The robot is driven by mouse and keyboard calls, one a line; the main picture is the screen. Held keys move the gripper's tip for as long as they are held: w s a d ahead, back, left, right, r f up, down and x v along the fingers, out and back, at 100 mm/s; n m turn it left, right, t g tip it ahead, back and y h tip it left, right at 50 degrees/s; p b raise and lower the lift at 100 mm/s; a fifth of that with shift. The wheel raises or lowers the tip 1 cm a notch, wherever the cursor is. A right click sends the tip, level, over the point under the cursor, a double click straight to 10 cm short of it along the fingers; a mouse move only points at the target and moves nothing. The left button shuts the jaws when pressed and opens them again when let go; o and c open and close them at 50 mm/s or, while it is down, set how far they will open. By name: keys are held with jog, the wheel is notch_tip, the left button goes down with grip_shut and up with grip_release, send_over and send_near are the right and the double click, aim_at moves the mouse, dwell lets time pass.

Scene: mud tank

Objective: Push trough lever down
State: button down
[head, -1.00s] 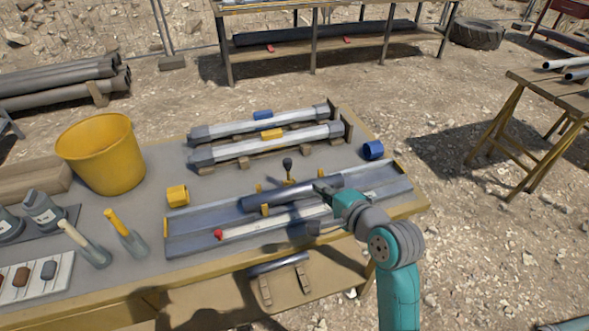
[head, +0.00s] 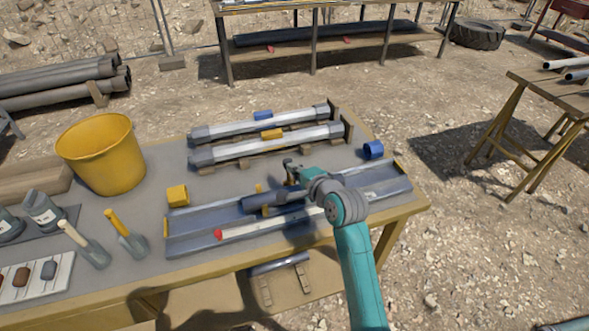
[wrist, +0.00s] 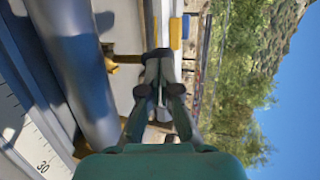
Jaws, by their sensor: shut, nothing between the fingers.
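The trough (head: 195,240) lies on the workbench, a long grey channel with a dark grey tube (head: 262,201) resting across yellow supports. In the wrist view the tube (wrist: 82,70) runs along the left of my gripper. My gripper (head: 290,167) is just behind the tube in the head view, pointing at the spot of the trough lever. Its fingers (wrist: 157,62) are together with nothing seen between them. The lever's dark knob is not clearly distinguishable from my fingertips, so I cannot tell whether they touch.
Two grey pipes with blue (head: 263,115) and yellow (head: 271,134) clips lie on wooden supports behind the trough. A yellow block (head: 177,195) and blue collar (head: 373,149) stand near its ends. A yellow bucket (head: 103,155) and trowels (head: 130,240) are at left.

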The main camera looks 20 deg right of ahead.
aim_at(290, 161)
jog(key=shift+w+r+g, duration=0.15)
jog(key=shift+w+g, duration=0.25)
jog(key=shift+w, duration=0.05)
dwell(0.5)
jog(key=shift+w+r+g, duration=0.1)
jog(key=shift+w+g, duration=0.25)
jog(key=shift+g, duration=0.15)
jog(key=w+g, duration=0.2)
jog(key=shift+r+m+g, duration=0.1)
jog(key=shift+m+g, duration=0.2)
jog(key=shift+g+h, duration=0.3)
jog(key=shift+g, duration=0.5)
jog(key=shift+w+f, duration=0.4)
jog(key=shift+w, duration=0.45)
jog(key=shift+w+f, duration=0.35)
jog(key=shift+w, duration=0.5)
jog(key=shift+w+f, duration=0.4)
jog(key=shift+w, duration=0.45)
jog(key=shift+f, duration=0.1)
